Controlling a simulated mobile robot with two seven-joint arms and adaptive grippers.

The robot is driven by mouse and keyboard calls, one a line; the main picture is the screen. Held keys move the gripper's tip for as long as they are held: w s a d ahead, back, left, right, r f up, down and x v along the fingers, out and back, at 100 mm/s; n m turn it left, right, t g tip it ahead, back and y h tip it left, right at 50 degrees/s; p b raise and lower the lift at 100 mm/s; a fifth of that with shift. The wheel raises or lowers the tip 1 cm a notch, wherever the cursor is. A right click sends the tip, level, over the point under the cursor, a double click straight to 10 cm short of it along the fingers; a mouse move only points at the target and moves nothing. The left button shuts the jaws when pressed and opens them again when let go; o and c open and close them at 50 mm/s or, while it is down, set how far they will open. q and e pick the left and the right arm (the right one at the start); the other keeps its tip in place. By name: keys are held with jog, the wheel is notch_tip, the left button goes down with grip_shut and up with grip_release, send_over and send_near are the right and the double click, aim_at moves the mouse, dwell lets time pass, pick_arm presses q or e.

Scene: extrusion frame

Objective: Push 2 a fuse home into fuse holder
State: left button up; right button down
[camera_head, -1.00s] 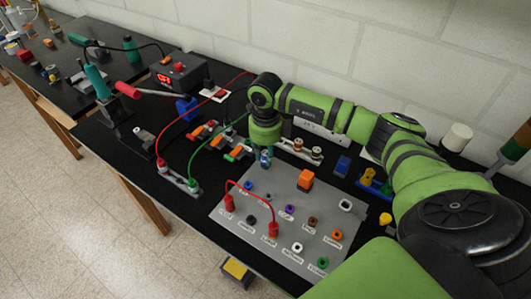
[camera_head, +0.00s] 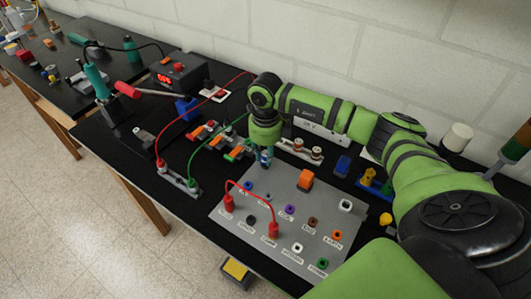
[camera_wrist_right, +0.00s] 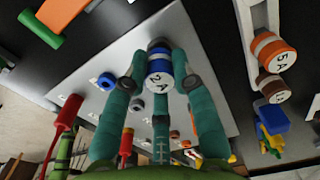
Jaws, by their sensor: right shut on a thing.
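My right gripper (camera_head: 264,158) hangs at the back left edge of the grey panel (camera_head: 237,222). In the right wrist view its teal fingers (camera_wrist_right: 160,66) are shut around the 2 A fuse (camera_wrist_right: 159,70), which has a blue band and a white end marked "2 A" facing the camera. The fuse is over the panel. Its far end is hidden, so I cannot tell how deep it sits, and the fuse holder cannot be made out beneath it. My left gripper is not in view.
A rack (camera_head: 287,146) with other fuses, including an orange-banded 5 A fuse (camera_wrist_right: 275,52), stands beside the gripper. An orange block (camera_head: 305,179) and a red lead (camera_head: 273,230) rise from the panel. Orange-levered connectors (camera_head: 209,126) lie to the left.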

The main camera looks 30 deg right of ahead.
jog(key=shift+f+b, duration=0.4)
jog(key=shift+f, duration=0.05)
jog(key=c, duration=0.9)
grip_release()
jog(key=shift+c, duration=0.2)
notch_tip(320, 180, up, 12)
jog(key=shift+r, duration=0.1)
